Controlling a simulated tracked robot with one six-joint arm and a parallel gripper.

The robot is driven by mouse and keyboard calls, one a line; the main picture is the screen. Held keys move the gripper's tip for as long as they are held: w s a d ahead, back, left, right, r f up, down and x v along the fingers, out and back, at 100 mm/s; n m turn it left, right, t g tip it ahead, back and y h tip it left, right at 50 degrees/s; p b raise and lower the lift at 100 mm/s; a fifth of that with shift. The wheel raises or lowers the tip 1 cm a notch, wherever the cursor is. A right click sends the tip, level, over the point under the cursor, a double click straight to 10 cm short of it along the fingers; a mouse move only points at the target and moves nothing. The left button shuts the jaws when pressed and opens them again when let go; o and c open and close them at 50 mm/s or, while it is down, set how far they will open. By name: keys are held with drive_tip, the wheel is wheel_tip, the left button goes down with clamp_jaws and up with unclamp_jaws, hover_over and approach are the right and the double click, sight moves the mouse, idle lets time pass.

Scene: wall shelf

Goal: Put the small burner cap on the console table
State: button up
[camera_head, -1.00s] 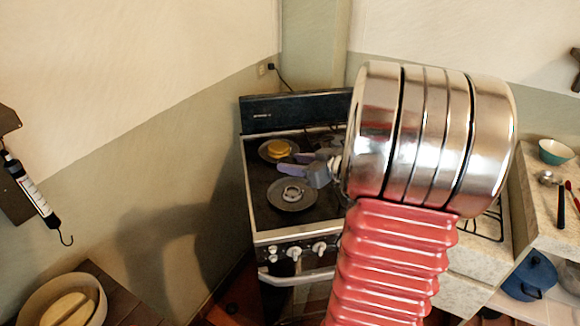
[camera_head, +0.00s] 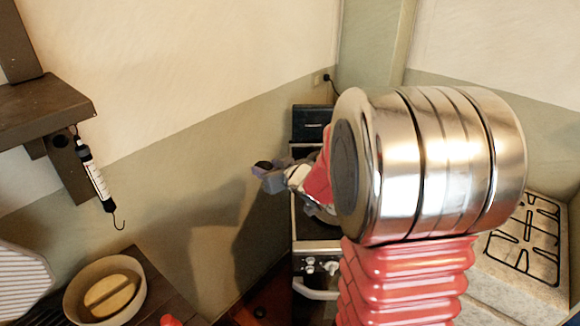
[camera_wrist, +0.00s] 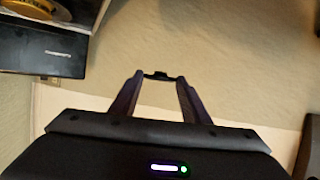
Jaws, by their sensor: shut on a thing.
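My gripper (camera_head: 262,169) is raised in front of the wall, left of the stove. It is shut on a small dark piece, the small burner cap (camera_head: 263,164). In the wrist view the cap (camera_wrist: 160,75) shows as a thin dark shape between the fingertips (camera_wrist: 159,79). A dark wooden table (camera_head: 150,288), which looks like the console table, stands at the lower left, below and left of my gripper and well apart from it. Only part of its top shows.
A bowl (camera_head: 70,297) with a tan piece in it stands on the table, beside a striped thing (camera_head: 20,285). A wall shelf (camera_head: 45,108) juts out above, with a hanging scale (camera_head: 97,180). The stove (camera_head: 316,247) is mostly hidden behind my arm.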

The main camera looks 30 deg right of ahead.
drive_tip(key=a+f, duration=0.3)
drive_tip(key=a, duration=0.5)
drive_tip(key=w+a+f, duration=0.1)
drive_tip(key=a+f, duration=0.2)
drive_tip(key=a, duration=0.6)
drive_tip(key=shift+s, duration=0.1)
